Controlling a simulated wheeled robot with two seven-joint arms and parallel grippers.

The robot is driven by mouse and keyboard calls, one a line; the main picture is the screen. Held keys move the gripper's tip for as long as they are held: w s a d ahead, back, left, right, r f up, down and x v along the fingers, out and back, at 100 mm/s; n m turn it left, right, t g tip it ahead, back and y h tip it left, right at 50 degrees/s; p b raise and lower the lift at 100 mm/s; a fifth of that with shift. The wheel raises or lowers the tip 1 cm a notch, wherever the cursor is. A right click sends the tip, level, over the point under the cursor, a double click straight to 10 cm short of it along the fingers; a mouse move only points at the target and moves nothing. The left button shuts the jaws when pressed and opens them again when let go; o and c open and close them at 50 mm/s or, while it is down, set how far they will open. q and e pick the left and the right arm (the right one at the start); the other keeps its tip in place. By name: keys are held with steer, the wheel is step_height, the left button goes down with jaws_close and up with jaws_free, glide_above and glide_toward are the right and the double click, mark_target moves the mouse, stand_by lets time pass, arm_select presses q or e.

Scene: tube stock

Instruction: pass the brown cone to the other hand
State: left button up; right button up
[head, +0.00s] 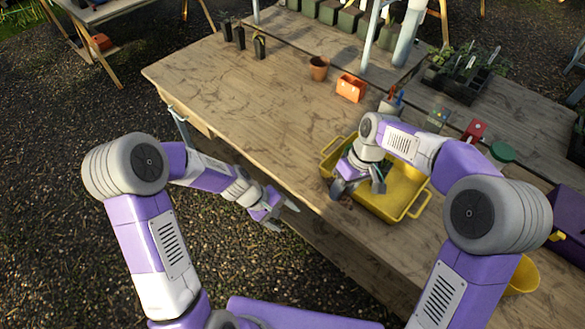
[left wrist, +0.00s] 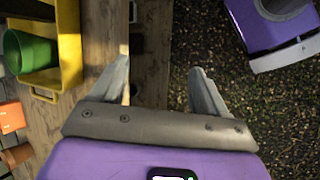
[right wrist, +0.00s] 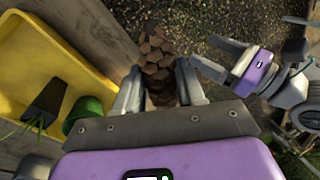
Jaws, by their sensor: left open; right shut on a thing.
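The brown cone (right wrist: 153,50) is scaly, like a pine cone. In the right wrist view it sits between the fingers of my right gripper (right wrist: 158,78), which is shut on it; its far part sticks out past the fingertips. In the head view my right gripper (head: 358,190) is over the near side of the yellow tray, and the cone is mostly hidden there. My left gripper (head: 284,214) is open and empty beside the table's front edge. It also shows in the right wrist view (right wrist: 215,57), to the right of the cone and apart from it.
The yellow tray (head: 402,208) stands on the wooden table (head: 230,90). It holds a green pot (left wrist: 35,52) and a dark pot (right wrist: 47,97). An orange box (head: 351,88) and a terracotta pot (head: 318,68) stand behind it.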

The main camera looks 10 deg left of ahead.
mark_target(328, 184)
arm_select(q)
steer(key=w+d+r+n+t+h, duration=0.1)
steer(key=w+r+h, duration=0.1)
steer(key=r, duration=0.7)
steer(key=w+d+r+n+h, duration=0.1)
steer(key=w+r+h, duration=0.15)
steer(key=r, duration=0.55)
steer(key=x, duration=1.1)
steer(key=shift+w+d+f, duration=0.2)
steer(key=shift+w, duration=0.15)
steer(key=c, duration=1.1)
steer(key=shift+c, duration=1.3)
arm_select(e)
steer(key=o, duration=1.1)
